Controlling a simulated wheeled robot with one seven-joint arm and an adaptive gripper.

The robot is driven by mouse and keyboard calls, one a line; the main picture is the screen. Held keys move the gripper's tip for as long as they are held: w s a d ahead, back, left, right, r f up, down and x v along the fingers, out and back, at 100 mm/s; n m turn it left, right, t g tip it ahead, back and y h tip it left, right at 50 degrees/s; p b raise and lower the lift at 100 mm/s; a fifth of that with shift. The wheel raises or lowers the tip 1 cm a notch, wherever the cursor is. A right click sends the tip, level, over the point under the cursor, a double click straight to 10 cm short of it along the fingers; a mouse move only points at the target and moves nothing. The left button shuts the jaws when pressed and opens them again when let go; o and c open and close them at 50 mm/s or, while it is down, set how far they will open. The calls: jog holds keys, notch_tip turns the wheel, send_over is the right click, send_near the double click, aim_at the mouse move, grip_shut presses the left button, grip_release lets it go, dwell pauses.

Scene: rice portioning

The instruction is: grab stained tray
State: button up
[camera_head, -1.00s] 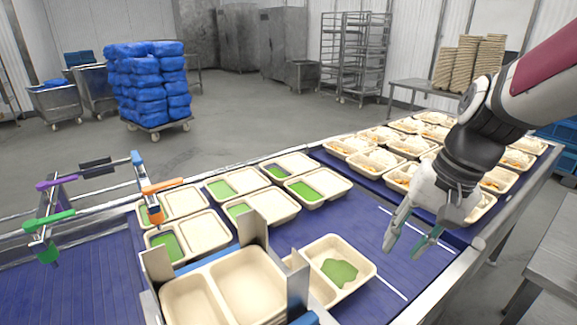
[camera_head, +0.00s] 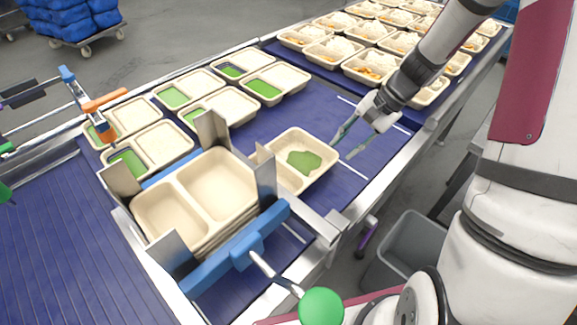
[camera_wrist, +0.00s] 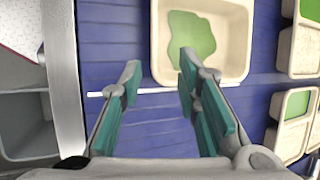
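The stained tray (camera_head: 322,147) is a beige two-compartment tray with an irregular green smear (camera_head: 304,161) on the floor of one compartment. It lies on the blue conveyor beside the tray stack. My gripper (camera_head: 350,142) is open and empty, just right of the tray in the head view. In the wrist view my gripper (camera_wrist: 158,75) shows its two teal-padded fingers spread apart over the belt, with one fingertip overlapping the tray's near edge. I cannot tell whether it touches.
A stack of empty trays (camera_head: 222,182) stands in a holder with metal corner guides and a blue bar (camera_head: 235,250). Several trays with green portions (camera_head: 165,145) lie behind it. Rice-filled trays (camera_head: 335,47) fill the far belt. A grey bin (camera_head: 410,250) stands below.

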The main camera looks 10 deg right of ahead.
aim_at(331, 163)
jog(key=x, duration=0.8)
jog(key=shift+s+p, duration=0.35)
grip_shut()
